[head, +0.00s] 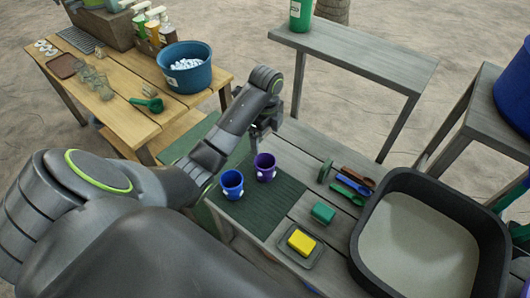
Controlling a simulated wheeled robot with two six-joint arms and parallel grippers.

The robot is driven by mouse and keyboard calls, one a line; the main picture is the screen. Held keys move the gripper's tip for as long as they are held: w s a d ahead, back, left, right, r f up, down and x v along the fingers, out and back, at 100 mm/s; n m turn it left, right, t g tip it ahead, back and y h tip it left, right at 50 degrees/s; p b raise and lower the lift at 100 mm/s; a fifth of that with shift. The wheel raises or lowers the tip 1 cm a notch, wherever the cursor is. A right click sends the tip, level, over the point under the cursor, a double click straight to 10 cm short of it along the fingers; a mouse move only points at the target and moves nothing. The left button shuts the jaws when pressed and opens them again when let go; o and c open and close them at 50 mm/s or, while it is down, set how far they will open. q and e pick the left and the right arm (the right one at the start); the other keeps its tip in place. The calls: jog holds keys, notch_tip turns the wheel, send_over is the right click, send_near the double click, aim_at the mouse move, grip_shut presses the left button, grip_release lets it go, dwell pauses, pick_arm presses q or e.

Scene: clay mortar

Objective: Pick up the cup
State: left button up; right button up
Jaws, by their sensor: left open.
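A blue cup (232,184) stands upright on a dark green mat (270,207) on the grey plank table. A purple cup (265,168) stands upright just right of and behind it on the same mat. My left arm reaches in from the left. Its gripper (265,122) is over the table's far left edge, beyond the purple cup and apart from both cups. It is open and holds nothing that I can see. My right gripper does not show.
A black basin (430,178) fills the table's right side. A wooden table (120,115) with a blue tub (187,75) is at the left.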

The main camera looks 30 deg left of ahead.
pick_arm(q)
notch_tip(320, 180, down, 12)
jog(key=b, duration=1)
jog(key=shift+r, duration=0.25)
jog(key=shift+a+f+b, duration=0.15)
jog(key=shift+f+b, duration=0.4)
jog(key=shift+f, duration=1.7)
jog(key=shift+c, duration=0.2)
jog(key=c, duration=1)
jog(key=shift+r, duration=0.1)
jog(key=shift+c, duration=0.2)
notch_tip(320, 180, up, 6)
jog(key=shift+w+f+p, duration=0.1)
jog(key=shift+f+p, duration=0.05)
jog(key=shift+p, duration=0.6)
jog(key=p, duration=0.5)
send_near(265, 155)
jog(key=shift+s+d+f, duration=0.45)
jog(key=shift+s+f, duration=0.1)
jog(key=shift+s, duration=0.1)
jog(key=shift+s+d+f, duration=0.4)
jog(key=shift+s+f, duration=0.15)
jog(key=shift+s, duration=0.05)
